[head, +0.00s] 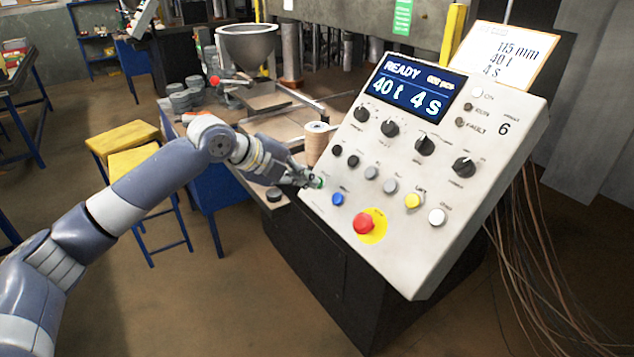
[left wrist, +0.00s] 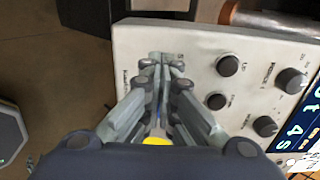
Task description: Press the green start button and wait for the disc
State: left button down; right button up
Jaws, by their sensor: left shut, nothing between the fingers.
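The control panel (head: 440,150) is a tilted light-grey box whose display (head: 410,90) reads READY, 40 t, 4 s. The green start button (head: 319,183) shows as a small green edge at the panel's left side, mostly covered by my left gripper (head: 312,180). That gripper is shut and empty, with its fingertips at the button; I cannot tell whether they touch or press it. In the left wrist view the closed fingertips (left wrist: 162,58) lie over the panel's edge area and hide the button. My right gripper is not in view.
A red emergency stop (head: 365,222) on a yellow ring, a blue button (head: 337,199), a yellow button (head: 412,201) and black knobs (head: 424,145) are nearby. A card (head: 505,55) reads 115 mm, 40 t, 4 s. Behind are a metal hopper (head: 246,45) and yellow stools (head: 125,138).

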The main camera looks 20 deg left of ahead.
pick_arm(q)
jog(key=shift+x, duration=1)
dwell(0.9)
jog(key=shift+p, duration=0.3)
jog(key=p+v, duration=0.4)
jog(key=v, duration=0.4)
